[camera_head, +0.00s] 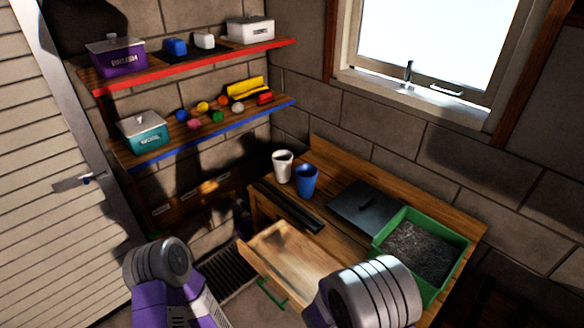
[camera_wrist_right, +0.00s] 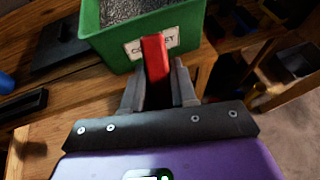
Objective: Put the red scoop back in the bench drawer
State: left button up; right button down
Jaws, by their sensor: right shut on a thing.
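The red scoop (camera_wrist_right: 155,56) shows in the right wrist view as a red bar between the fingers of my right gripper (camera_wrist_right: 158,88), which is shut on it. It overlaps the labelled front wall of the green bin; I cannot tell if they touch. The bench drawer (camera_head: 290,258) is pulled open at the front left of the wooden bench (camera_head: 455,205) in the head view, with a green handle (camera_head: 272,293). Its visible inside looks empty, and my right arm covers part of it. In the head view the right gripper and scoop are hidden. My left gripper is out of view.
The green bin (camera_head: 462,250) of dark granules stands at the bench's right. A dark flat lid (camera_head: 362,204), a black bar (camera_head: 288,208), a white cup (camera_head: 283,165) and a blue cup (camera_head: 307,180) are on the bench. Wall shelves (camera_head: 190,65) hold boxes at upper left.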

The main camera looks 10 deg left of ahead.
aim_at(292, 264)
jog(key=k, duration=1)
jog(key=u, duration=0.8)
jog(key=i, duration=2.2)
jog(key=z, duration=0.95)
